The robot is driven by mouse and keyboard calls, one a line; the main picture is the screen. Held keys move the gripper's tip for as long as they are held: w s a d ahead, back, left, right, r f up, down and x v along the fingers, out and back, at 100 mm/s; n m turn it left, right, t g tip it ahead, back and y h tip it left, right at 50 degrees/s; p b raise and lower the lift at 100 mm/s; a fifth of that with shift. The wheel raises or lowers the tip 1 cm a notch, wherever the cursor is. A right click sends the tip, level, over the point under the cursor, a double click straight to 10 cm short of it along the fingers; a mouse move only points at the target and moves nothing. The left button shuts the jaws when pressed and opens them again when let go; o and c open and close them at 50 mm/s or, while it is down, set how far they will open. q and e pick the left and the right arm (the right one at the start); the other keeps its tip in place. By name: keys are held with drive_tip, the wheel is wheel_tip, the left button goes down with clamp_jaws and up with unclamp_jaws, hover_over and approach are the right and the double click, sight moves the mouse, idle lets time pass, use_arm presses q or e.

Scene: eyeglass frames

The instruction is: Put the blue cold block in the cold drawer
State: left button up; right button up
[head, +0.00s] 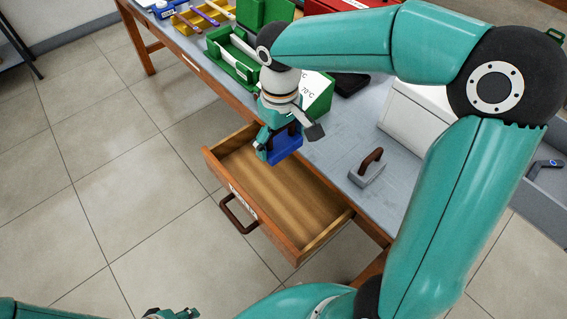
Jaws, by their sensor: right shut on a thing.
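The blue cold block (284,148) is held in my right gripper (281,137), which is shut on it and points downward. The block hangs above the back part of an open wooden drawer (323,238). The drawer is pulled out from the table, looks empty inside, and has a dark handle and a label on its front. The label is too small to read. Only a small part of my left gripper (172,313) shows at the bottom edge, far from the block. Its finger state cannot be made out.
On the table stand a green box (317,93) marked with a temperature, a green tray (226,62), and a yellow tray (194,22) with tools. A grey block with a brown handle (369,165) and a white box (407,117) stand right of the drawer. The floor left is clear.

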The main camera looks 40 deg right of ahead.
drive_tip(key=shift+w+f, duration=0.15)
drive_tip(key=shift+f, duration=0.2)
wheel_tip(320, 180, down, 19)
drive_tip(key=b, duration=0.3)
drive_tip(key=shift+f, duration=0.1)
drive_tip(key=shift+f, duration=0.1)
drive_tip(key=shift+f+b, duration=0.45)
drive_tip(key=shift+b, duration=0.2)
drive_tip(key=shift+w, duration=0.1)
drive_tip(key=o, duration=1.3)
drive_tip(key=shift+c, duration=0.2)
